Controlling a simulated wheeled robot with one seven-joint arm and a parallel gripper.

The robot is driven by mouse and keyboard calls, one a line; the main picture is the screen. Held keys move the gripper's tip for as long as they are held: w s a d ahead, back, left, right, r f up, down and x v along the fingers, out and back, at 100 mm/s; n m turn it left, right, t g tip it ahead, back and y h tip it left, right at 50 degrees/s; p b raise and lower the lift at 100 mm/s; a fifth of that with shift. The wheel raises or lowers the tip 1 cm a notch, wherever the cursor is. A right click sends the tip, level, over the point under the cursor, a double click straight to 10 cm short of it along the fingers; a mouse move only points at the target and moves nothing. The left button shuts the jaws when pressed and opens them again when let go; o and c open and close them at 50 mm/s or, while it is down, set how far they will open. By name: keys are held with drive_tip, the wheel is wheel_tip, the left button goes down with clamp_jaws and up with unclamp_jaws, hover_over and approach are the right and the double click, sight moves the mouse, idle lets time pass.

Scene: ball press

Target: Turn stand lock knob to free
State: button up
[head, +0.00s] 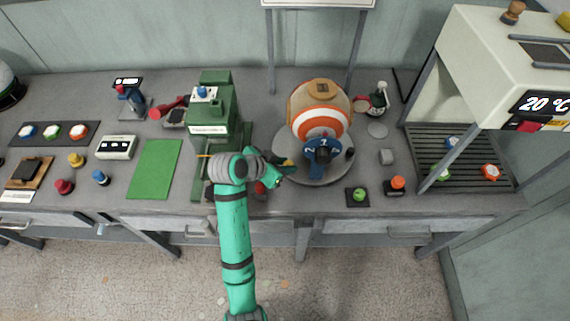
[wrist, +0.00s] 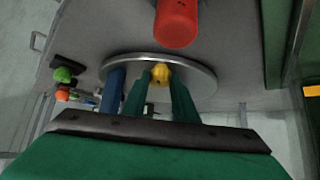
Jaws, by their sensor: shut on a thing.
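The round grey stand (head: 312,174) carries an orange-and-white ball (head: 319,92), with a blue numbered part (head: 322,152) at its front. A yellow knob (head: 289,162) shows at the stand's left side and appears small. In the wrist view the yellow knob (wrist: 161,74) sits between the two dark green fingers of my gripper (wrist: 160,84), with the stand's disc (wrist: 202,77) around it. My gripper (head: 282,169) reaches in from the left and is shut on the knob. Any marking of the knob's locked or free position cannot be read.
A green press (head: 212,118) stands left of the stand. A red cylinder (wrist: 177,22) is close by in the wrist view. A green knob on a dark plate (head: 358,195) and an orange-topped button (head: 397,184) lie front right.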

drive_tip(key=n+t+y, duration=0.1)
drive_tip(key=n, duration=0.1)
drive_tip(key=n+t+y, duration=0.1)
drive_tip(key=n, duration=0.1)
drive_tip(key=shift+s+d+y, duration=0.2)
drive_tip(key=shift+d+y, duration=0.1)
drive_tip(key=shift+d, duration=0.05)
drive_tip(key=shift+n+t+y, duration=0.3)
drive_tip(key=shift+n+y, duration=0.5)
drive_tip(key=shift+n, duration=0.4)
drive_tip(key=o, duration=1.1)
drive_tip(key=shift+c, duration=0.2)
drive_tip(key=v, duration=1.1)
drive_tip(key=shift+d, duration=0.2)
